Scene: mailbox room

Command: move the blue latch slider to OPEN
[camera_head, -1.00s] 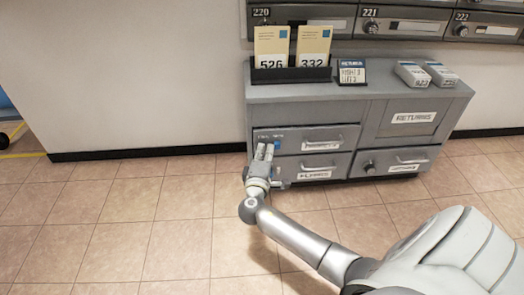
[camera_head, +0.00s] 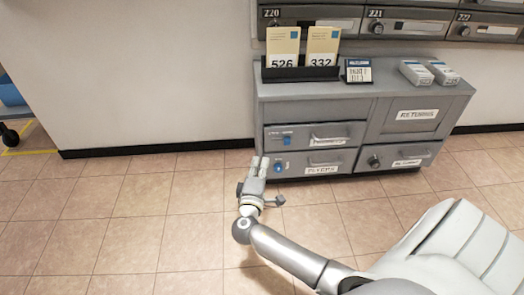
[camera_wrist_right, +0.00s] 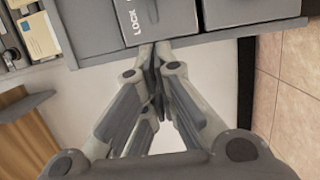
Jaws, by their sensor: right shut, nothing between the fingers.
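The blue latch slider (camera_head: 287,140) shows on the front of the upper left drawer (camera_head: 340,131) of the grey cabinet. Small lettering above it is too small to read. My right gripper (camera_head: 259,163) is shut and empty, just left of the cabinet's lower left drawer in the picture, below and left of the slider and apart from it. In the right wrist view the shut fingers (camera_wrist_right: 155,62) meet below the cabinet front, where the word LOCK shows; the slider cannot be made out there. My left gripper is out of view.
A round blue knob (camera_head: 278,167) sits on the lower left drawer, close to my right gripper. A black holder (camera_head: 299,73) with cards 526 and 332, a small sign (camera_head: 358,71) and boxes (camera_head: 416,73) stand on top. The floor in front is clear.

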